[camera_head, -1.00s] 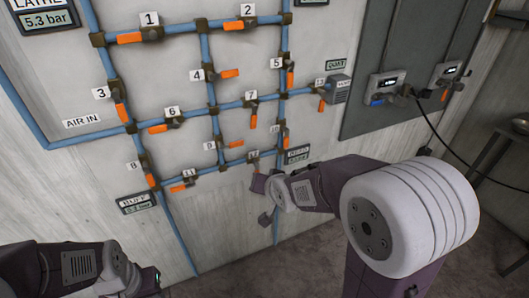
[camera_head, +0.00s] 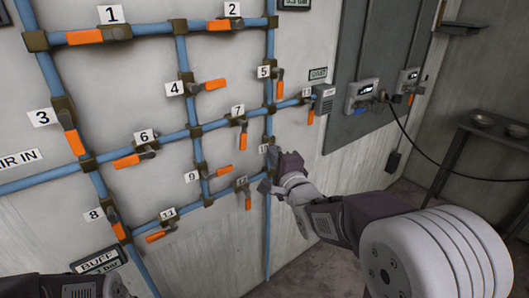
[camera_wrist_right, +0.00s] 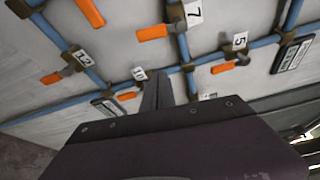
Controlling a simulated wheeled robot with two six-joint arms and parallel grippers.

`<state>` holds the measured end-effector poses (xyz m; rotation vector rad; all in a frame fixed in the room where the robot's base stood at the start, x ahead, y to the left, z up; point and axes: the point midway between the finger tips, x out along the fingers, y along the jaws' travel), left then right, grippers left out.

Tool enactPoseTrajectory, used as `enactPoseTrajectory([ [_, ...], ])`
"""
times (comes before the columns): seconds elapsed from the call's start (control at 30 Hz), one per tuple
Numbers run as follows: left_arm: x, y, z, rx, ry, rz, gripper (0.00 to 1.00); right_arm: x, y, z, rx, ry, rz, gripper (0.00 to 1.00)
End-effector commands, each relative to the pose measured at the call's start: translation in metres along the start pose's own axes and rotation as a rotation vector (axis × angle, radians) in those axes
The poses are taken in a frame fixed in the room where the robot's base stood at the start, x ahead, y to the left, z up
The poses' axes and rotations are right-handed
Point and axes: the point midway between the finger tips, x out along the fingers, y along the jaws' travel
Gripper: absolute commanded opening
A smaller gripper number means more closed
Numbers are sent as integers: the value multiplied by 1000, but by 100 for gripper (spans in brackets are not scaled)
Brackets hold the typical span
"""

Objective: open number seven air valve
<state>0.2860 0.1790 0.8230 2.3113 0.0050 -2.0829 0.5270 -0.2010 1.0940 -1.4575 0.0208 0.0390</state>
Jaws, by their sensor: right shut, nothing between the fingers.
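The number seven valve has a white "7" label (camera_head: 238,110) and an orange lever (camera_head: 243,141) that hangs down, across its horizontal blue pipe. In the right wrist view its label (camera_wrist_right: 193,13) and orange lever (camera_wrist_right: 152,32) are at the top, beyond my fingers. My right gripper (camera_head: 268,173) is shut and empty. It is below and to the right of valve seven, near the right vertical pipe, where it hides most of valve 10. It also shows in the right wrist view (camera_wrist_right: 158,92), apart from lever seven. My left gripper is out of view; only part of that arm shows.
Other orange levers surround valve seven: valve 5 (camera_head: 280,90), valve 4 (camera_head: 214,84), valve 9 (camera_head: 222,171) and valve 12 (camera_head: 248,203). A grey cabinet (camera_head: 350,75) and a black cable (camera_head: 415,145) are at the right, with a bench (camera_head: 480,125) beyond.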

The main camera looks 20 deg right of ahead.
Motion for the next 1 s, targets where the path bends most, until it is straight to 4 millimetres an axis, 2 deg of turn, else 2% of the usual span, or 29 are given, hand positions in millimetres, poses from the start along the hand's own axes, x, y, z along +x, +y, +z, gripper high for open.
enactPoseTrajectory([
  [0.4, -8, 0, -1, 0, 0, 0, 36, 90, 1, 0, 0, -1, 2, 0],
  [0.5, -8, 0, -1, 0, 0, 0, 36, 80, 0, 20, 0, -5, 1, 0],
  [0.63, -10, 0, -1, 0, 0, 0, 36, 75, 0, 33, 0, -3, 1, 0],
  [1.0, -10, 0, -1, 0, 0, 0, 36, 73, 1, 38, 0, 0, 2, 0],
])
